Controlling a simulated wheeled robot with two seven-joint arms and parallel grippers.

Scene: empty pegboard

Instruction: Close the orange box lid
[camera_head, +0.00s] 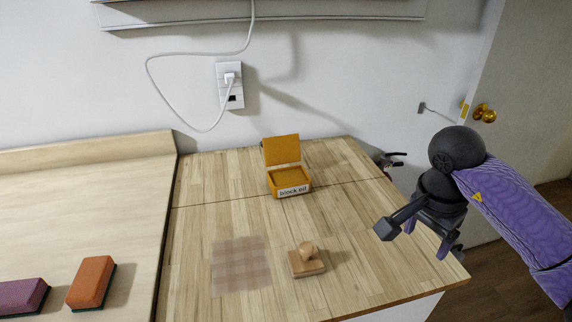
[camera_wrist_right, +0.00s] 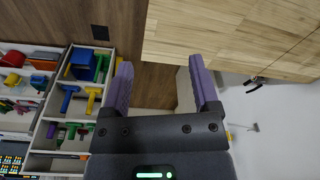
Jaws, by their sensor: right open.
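The orange box (camera_head: 272,187) stands on the wooden tabletop near the wall and bears a white label reading "block oil". Its lid (camera_head: 281,150) is open, standing up at the back edge and leaning slightly backward. My right gripper (camera_head: 428,238) is to the right of the box, apart from it, by the tabletop's right edge. In the right wrist view, my right gripper (camera_wrist_right: 163,85) has its two purple fingers spread with nothing between them. The box is not in that view. My left gripper is not in view.
A wooden stamp (camera_head: 308,262) and a checkered cloth (camera_head: 241,266) lie in front of the box. An orange block (camera_head: 91,281) and a purple block (camera_head: 22,296) lie at left. A white cable (camera_head: 149,75) hangs at the wall.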

